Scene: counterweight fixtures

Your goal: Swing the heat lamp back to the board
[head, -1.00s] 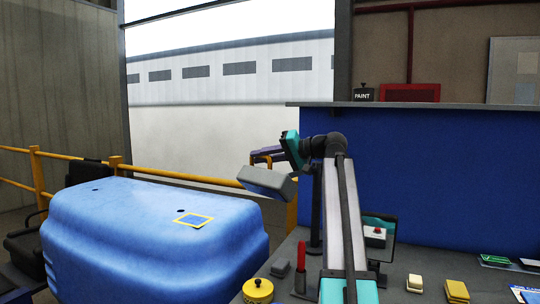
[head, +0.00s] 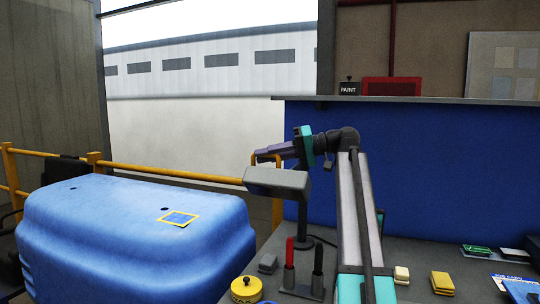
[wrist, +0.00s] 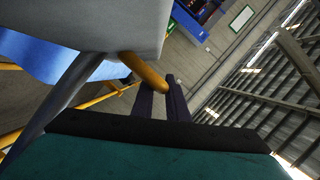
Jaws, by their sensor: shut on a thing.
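The heat lamp (head: 278,182) is a grey box-shaped head with a yellow handle (head: 265,157), beside a dark upright post on the bench. My gripper (head: 258,156) is shut on the yellow handle, its fingers reaching in from the right. In the wrist view the handle (wrist: 145,71) crosses at the tips of my gripper (wrist: 160,85), with the grey lamp head (wrist: 90,22) at upper left. A big blue moulded panel with a yellow-framed square (head: 179,218) stands at left, apart from the lamp. I cannot tell which thing is the board.
A red-handled and a black-handled tool stand in a holder (head: 302,288) on the bench, beside a yellow round tin (head: 246,289). Yellow and cream blocks (head: 442,282) lie at right. A blue back wall (head: 430,160) rises behind. A yellow rail (head: 170,173) runs behind the panel.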

